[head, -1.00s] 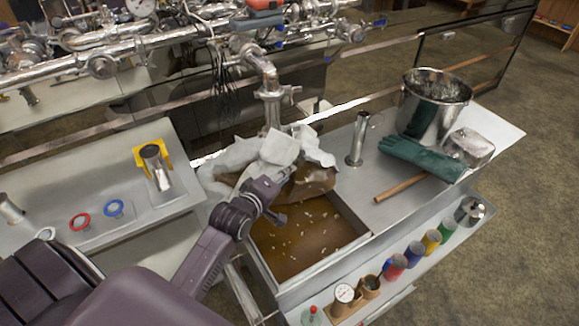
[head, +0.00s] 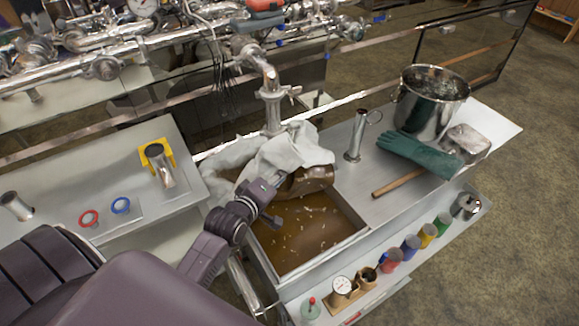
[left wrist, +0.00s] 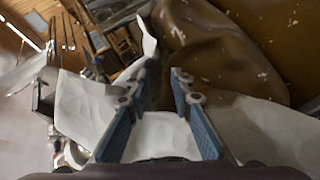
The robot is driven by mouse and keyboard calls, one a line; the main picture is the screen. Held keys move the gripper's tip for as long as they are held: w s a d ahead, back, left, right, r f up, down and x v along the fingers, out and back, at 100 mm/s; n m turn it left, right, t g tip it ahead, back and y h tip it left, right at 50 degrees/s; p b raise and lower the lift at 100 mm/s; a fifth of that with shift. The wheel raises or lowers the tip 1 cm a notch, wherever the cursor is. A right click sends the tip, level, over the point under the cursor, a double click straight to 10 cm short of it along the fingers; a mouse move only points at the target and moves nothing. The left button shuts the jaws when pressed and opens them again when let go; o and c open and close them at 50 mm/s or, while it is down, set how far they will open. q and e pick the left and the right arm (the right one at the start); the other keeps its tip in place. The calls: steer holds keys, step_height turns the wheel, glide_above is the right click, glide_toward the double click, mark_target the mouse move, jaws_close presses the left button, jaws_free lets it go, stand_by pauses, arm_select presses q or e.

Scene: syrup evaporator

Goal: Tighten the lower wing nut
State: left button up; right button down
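I cannot make out a lower wing nut in either view. An upright metal pipe (head: 272,108) with a small side handle (head: 294,91) comes down behind the pan (head: 352,222). White cloth (head: 290,150) bunches around the pipe's foot and hides what is there. A brown rounded mass (head: 312,179) lies beside the cloth over the brown liquid (head: 305,235). My left gripper (head: 273,200) is just in front of the cloth, above the pan. In the left wrist view, its blue-padded fingers (left wrist: 163,85) are apart, with white cloth behind and between them. My right gripper does not show.
A yellow holder (head: 156,158) is on the left counter.

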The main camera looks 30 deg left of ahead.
arm_select(q)
steer(key=v, duration=1.2)
steer(key=shift+c, duration=0.4)
